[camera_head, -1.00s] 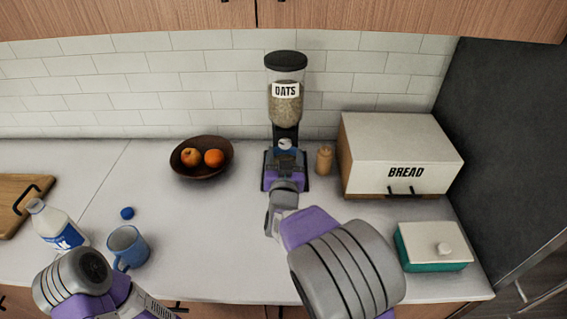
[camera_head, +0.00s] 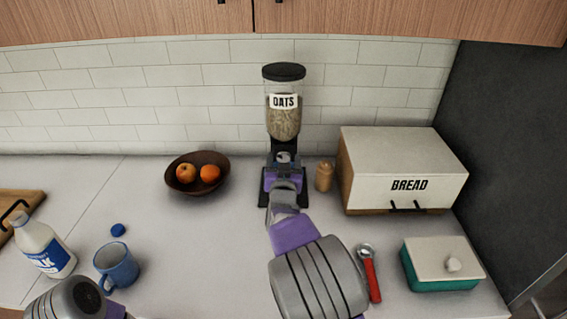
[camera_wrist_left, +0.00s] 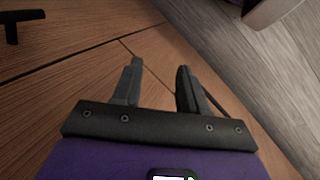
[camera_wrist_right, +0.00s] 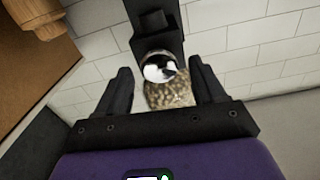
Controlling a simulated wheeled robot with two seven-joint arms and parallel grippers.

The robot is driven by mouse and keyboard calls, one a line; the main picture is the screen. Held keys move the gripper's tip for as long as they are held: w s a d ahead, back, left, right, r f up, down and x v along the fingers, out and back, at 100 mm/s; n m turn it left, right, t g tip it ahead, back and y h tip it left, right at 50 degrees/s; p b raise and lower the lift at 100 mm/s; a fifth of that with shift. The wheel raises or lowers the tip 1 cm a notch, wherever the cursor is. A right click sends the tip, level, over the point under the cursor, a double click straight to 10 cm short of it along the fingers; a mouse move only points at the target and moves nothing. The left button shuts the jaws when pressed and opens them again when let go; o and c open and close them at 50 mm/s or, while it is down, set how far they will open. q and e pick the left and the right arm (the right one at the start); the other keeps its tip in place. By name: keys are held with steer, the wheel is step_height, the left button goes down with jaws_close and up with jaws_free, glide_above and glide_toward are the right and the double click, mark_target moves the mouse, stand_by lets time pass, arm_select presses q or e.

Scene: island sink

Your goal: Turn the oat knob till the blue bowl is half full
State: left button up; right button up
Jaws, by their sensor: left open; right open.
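The oat dispenser (camera_head: 284,122) stands against the tiled wall, with oats in its clear hopper. Its round silver knob (camera_head: 284,157) faces me. My right gripper (camera_head: 284,172) is at the front of the dispenser. In the right wrist view the knob (camera_wrist_right: 158,68) shows between the open fingers (camera_wrist_right: 158,80), with the oats in the hopper behind; I cannot tell whether the fingers touch it. I cannot make out the blue bowl; the space under the knob is hidden by my right gripper. My left gripper (camera_wrist_left: 155,78) is open and empty in front of the wooden cabinet fronts.
A brown fruit bowl (camera_head: 183,185) is left of the dispenser, a small wooden shaker (camera_head: 324,177) right of it. The bread box (camera_head: 405,165), butter dish (camera_head: 440,272) and red-handled scoop (camera_head: 371,280) are at right. A blue mug (camera_head: 116,265) and milk bottle (camera_head: 45,245) stand front left.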

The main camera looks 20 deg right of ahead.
steer(key=shift+c, duration=0.3)
steer(key=c, duration=1)
steer(key=shift+m, duration=0.3)
steer(key=m+b, duration=0.4)
steer(key=m, duration=0.1)
steer(key=shift+d+f, duration=0.2)
steer(key=shift+f, duration=0.05)
steer(key=m+b, duration=0.3)
steer(key=shift+m, duration=0.3)
steer(key=shift+m+b, duration=0.95)
steer(key=shift+m, duration=0.35)
steer(key=shift+r, duration=0.1)
steer(key=shift+a, duration=0.1)
